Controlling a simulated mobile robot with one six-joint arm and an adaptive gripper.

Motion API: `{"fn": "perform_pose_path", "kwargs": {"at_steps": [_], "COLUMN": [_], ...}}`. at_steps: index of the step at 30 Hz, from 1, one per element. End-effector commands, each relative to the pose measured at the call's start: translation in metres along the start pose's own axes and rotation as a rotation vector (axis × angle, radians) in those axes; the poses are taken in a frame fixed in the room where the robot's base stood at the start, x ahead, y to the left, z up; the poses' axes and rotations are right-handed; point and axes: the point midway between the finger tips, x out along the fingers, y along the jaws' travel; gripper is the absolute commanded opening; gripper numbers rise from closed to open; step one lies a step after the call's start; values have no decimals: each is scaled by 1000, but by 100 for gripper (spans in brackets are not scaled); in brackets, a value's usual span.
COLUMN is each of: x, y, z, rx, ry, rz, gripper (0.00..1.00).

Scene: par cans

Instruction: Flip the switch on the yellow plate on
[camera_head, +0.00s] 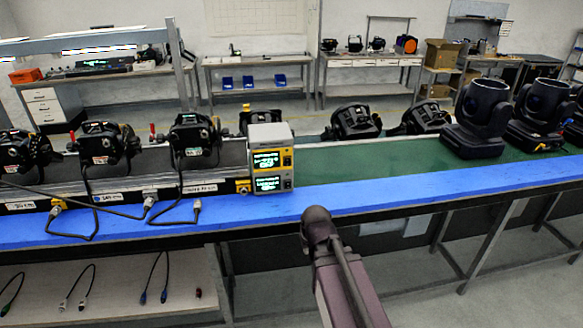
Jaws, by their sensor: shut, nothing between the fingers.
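My gripper is not visible.
A blue strip (375,192) runs along the bench's front edge, mostly clear right of the box. Black lamps with hanging cables (75,205) fill the left. Large moving-head lights (478,120) stand at the right. A lower shelf (110,290) holds short cables.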

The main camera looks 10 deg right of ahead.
Motion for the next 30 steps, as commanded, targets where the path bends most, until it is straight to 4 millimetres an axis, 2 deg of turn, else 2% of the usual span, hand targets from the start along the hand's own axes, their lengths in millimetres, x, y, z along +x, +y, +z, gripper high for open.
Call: {"fn": "perform_pose_path", "kwargs": {"at_steps": [1,6,13,21,30], "x": [11,23,23,4,-27], "y": [0,0,-1,-2,-1], "z": [-11,-55,-110,-160,-186], "rx": [0,0,0,-1,1], "ry": [61,295,616,991,1310], "rz": [0,0,0,-3,-1], "gripper": [0,0,0,0,0]}}
